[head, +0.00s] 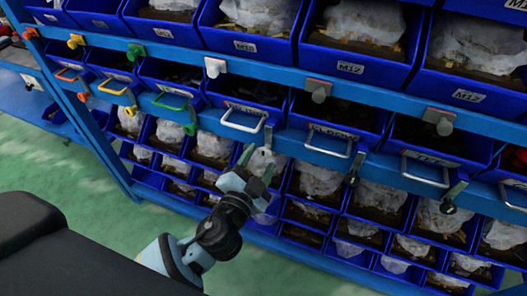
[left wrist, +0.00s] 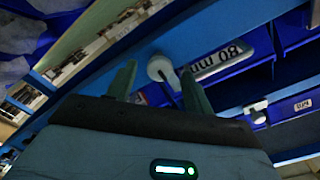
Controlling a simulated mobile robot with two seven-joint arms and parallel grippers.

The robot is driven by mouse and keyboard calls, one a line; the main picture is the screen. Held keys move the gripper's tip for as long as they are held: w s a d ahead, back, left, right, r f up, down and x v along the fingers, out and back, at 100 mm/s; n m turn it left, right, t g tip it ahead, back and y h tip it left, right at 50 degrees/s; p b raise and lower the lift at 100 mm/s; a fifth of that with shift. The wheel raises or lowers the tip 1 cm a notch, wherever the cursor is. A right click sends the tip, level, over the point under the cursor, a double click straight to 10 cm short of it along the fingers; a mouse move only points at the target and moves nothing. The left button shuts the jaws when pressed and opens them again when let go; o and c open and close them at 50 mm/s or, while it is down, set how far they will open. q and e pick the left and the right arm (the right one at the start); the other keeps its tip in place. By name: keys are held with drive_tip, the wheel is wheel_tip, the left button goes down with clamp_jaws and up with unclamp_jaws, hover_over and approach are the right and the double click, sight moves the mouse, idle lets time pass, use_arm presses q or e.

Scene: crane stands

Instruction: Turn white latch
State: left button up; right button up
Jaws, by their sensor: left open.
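In the head view my left gripper (head: 257,164) is open just below the blue beam, its fingertips pointing up at the white latch (head: 267,140). My fingers partly cover the latch there. In the left wrist view the white latch (left wrist: 160,67) shows as a round knob with a dark slot or bar. It lies between and a little beyond the fingertips of my open left gripper (left wrist: 160,82). I cannot tell whether a finger touches it. A white handle (head: 243,120) is just left of it on a drawer front. My right gripper is not in view.
The blue rack beam (head: 330,160) carries similar grey latches (head: 352,168) to the right and a green one (head: 190,128) to the left. A white knob (head: 215,67) sits on the beam above. Blue bins (head: 312,180) with bagged parts fill the shelves. Green floor is clear at left.

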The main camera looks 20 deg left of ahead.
sight(263, 155)
use_arm(q)
drive_tip(key=shift+w, duration=1.6)
drive_tip(key=c, duration=1)
drive_tip(key=shift+o, duration=0.2)
